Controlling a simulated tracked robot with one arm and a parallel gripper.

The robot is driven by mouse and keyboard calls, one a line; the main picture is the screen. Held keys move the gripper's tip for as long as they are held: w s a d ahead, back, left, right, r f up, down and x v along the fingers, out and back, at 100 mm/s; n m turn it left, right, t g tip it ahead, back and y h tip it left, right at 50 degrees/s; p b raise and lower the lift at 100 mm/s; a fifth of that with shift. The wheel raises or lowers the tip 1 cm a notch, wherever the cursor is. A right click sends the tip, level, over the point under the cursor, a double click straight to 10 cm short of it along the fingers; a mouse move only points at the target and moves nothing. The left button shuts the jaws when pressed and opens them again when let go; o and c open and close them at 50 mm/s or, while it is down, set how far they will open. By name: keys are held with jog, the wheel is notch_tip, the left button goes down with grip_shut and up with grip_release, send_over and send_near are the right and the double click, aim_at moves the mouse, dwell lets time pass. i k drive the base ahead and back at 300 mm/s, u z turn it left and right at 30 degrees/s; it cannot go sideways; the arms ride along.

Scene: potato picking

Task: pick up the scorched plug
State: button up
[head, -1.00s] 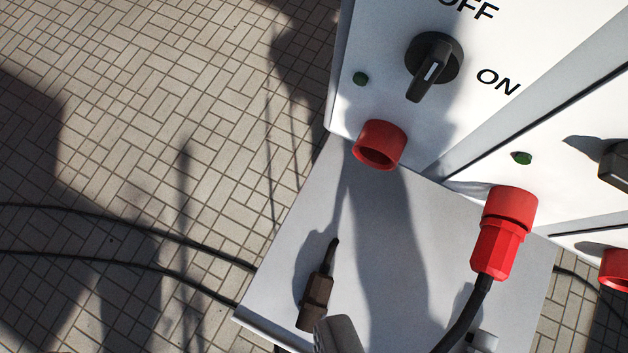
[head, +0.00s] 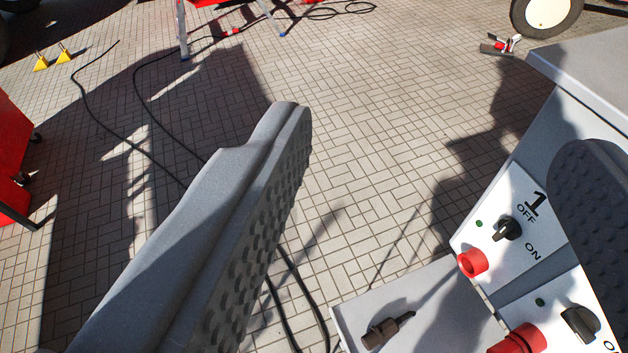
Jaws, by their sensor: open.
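The scorched plug (head: 386,330) is a dark brown plug with a short black stub. It lies on its side on the light grey shelf (head: 352,303) in front of the white power box, low in the head view. My gripper (head: 440,128) is open and empty. Its left finger (head: 225,240) fills the left middle and its right finger (head: 595,220) stands at the right edge. The plug shows in the gap between the fingers, low in the picture, and neither finger is seen touching it.
The white box (head: 480,240) has a switch (head: 508,228), a red socket (head: 472,262) and a red plug (head: 518,340) beside the shelf. Black cables (head: 292,290) run over the paving. A red cabinet (head: 12,150) stands at the left. The paving in the middle is clear.

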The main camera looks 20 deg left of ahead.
aim_at(379, 335)
jog(key=k, duration=1)
jog(key=z, duration=0.45)
jog(key=i, duration=0.5)
jog(key=z, duration=0.15)
